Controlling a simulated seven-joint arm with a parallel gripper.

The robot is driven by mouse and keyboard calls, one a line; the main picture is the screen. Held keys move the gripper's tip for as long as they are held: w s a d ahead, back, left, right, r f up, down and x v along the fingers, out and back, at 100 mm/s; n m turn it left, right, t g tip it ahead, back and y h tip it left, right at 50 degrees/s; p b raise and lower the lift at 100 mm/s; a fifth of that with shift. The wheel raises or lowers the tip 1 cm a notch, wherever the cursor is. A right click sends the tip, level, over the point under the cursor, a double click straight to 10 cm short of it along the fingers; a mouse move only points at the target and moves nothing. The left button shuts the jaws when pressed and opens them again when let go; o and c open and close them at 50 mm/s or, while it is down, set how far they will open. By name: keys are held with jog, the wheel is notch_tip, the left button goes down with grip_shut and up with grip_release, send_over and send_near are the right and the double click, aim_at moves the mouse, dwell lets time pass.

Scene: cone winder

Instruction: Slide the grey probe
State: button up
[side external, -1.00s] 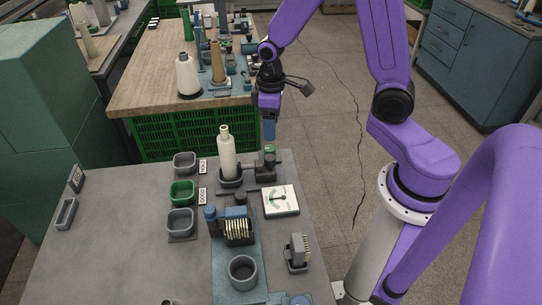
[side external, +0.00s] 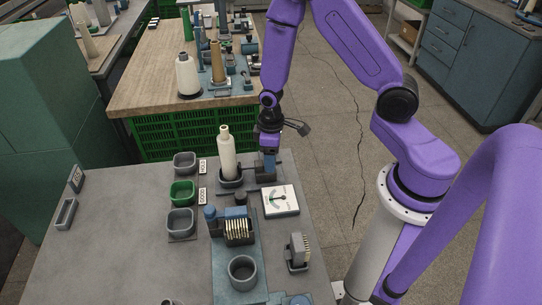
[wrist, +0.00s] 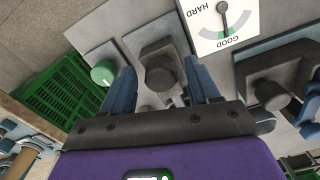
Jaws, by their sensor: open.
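The grey probe (wrist: 160,76), a dark grey block with a round knob, sits between my fingers in the wrist view. In the side view the dark block (side external: 265,179) is partly hidden by my gripper. My gripper (side external: 269,173) is open and low over the probe, pointing down. In the wrist view my gripper (wrist: 163,84) has one finger on each side of the knob; I cannot tell whether either touches it. The cream cone (side external: 227,154) stands upright in its holder, left of my gripper. The dial gauge (side external: 281,200) lies in front, its needle toward GOOD.
A green-topped knob (wrist: 104,73) is close outside my left finger in the wrist view. Three small bins, including a green bin (side external: 183,192), stand to the left. A pin block (side external: 238,232) and a grey cup (side external: 242,270) are nearer.

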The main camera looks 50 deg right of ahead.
jog(key=shift+f, duration=0.15)
grip_shut()
jog(key=shift+s+d, duration=1.2)
grip_release()
notch_tip(320, 180, up, 17)
jog(key=shift+r, duration=0.2)
